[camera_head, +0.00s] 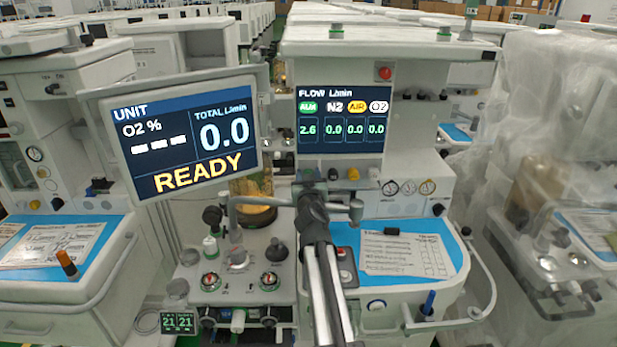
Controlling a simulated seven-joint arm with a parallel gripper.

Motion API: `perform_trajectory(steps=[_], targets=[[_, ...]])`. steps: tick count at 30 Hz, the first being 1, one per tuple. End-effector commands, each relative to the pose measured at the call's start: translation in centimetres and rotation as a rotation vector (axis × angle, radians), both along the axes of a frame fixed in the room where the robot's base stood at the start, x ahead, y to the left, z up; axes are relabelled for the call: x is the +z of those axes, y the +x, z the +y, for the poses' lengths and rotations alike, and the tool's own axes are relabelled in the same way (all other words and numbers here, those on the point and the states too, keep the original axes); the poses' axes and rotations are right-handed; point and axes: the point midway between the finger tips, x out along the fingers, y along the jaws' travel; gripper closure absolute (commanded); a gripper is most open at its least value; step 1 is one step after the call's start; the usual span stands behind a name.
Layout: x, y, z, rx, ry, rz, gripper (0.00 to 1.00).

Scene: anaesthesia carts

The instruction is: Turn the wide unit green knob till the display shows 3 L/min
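The wide unit's flow display (340,119) is lit, headed "FLOW L/min". Its green column reads 2.6, and the N2, AIR and O2 columns read 0.0. Below it is a row of knobs: a black one (332,174), a yellow one (353,174) and a white one (374,173). The green knob's place is at the left end of this row, under the green column, largely hidden by my gripper (309,192). My gripper reaches up from below to that spot. Its fingertips are too dark and covered to tell whether they are open or shut on the knob.
A tilted monitor (184,133) at left reads "READY" and 0.0 total. A horizontal metal bar (262,201) crosses close to my gripper. A blue work surface with a paper form (408,255) lies at right. Gauges (408,187) sit right of the knobs.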

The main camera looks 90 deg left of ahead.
Motion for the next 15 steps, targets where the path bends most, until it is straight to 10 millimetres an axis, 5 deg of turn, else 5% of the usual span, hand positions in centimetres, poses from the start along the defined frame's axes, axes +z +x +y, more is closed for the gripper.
perform_trajectory(steps=[4,15], targets=[[0.00,0.00,0.00,0.000,0.000,0.001,0.42],[0.00,0.00,-0.35,0.000,0.000,0.001,0.41]])
